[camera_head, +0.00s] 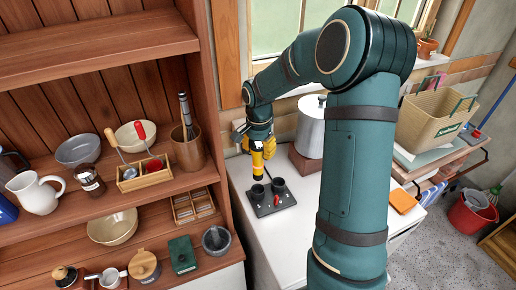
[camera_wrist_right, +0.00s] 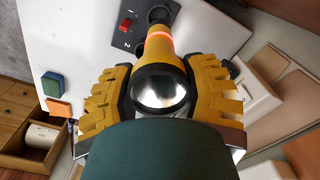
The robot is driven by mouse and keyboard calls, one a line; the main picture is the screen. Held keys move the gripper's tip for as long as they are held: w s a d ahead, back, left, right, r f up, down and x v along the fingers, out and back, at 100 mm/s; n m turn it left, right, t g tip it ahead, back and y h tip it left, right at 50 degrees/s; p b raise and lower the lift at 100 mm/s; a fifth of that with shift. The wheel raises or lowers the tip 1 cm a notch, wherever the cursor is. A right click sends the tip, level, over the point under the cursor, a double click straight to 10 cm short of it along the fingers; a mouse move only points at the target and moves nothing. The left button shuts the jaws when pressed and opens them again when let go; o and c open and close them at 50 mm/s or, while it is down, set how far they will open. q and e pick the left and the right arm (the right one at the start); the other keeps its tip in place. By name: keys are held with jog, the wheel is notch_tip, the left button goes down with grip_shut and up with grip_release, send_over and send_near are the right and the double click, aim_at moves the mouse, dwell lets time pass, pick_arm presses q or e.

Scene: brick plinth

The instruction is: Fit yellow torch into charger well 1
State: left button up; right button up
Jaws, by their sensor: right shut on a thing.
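The yellow torch (camera_head: 257,166) hangs roughly upright in my right gripper (camera_head: 262,146), its dark end down above the charger. In the right wrist view the torch (camera_wrist_right: 162,55) has its lens toward the camera, between the yellow fingers of my right gripper (camera_wrist_right: 160,92), which are shut on it. The dark charger (camera_head: 284,206) lies on the white top, with two round black wells and a red switch. The charger (camera_wrist_right: 123,42) also shows in the wrist view, partly hidden behind the torch. The torch's lower end appears above the wells, apart from them. My left gripper is out of view.
A metal canister (camera_head: 310,125) stands behind the charger. An orange block (camera_head: 402,201) lies to the right on the white top (camera_head: 318,190). A wooden shelf (camera_head: 160,212) with bowls and jars stands on the left.

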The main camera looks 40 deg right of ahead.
aim_at(259, 170)
jog(key=shift+f+b, duration=1.5)
jog(key=shift+f, duration=0.85)
jog(key=shift+f+b, duration=1.55)
jog(key=shift+f, duration=0.7)
jog(key=o, duration=1.4)
